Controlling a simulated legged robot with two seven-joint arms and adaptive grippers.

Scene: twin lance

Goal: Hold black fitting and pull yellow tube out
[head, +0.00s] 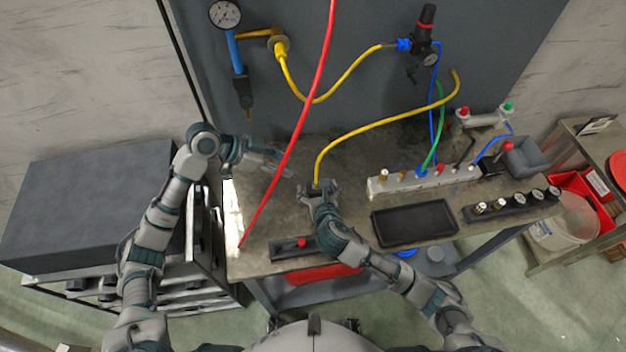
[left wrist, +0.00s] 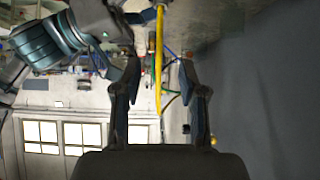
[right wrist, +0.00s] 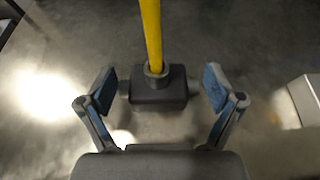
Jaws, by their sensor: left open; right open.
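The yellow tube (head: 372,122) curves over the table and drops at its left end to my right gripper (head: 318,190). In the right wrist view, the tube (right wrist: 152,35) enters the top of the black fitting (right wrist: 158,97). That fitting stands between the fingers of my right gripper (right wrist: 160,90), which is open with gaps on both sides. In the head view the gripper mostly hides the fitting. My left gripper (head: 282,160) is open above the table, left of the tube's lower end. In the left wrist view the tube (left wrist: 159,60) shows between its fingers; its distance is unclear.
A red hose (head: 300,130) slants down past my left gripper. A white manifold (head: 425,180) and a black tray (head: 415,222) lie to the right. A block with a red button (head: 300,245) sits at the front edge. A grey panel (head: 350,60) stands behind.

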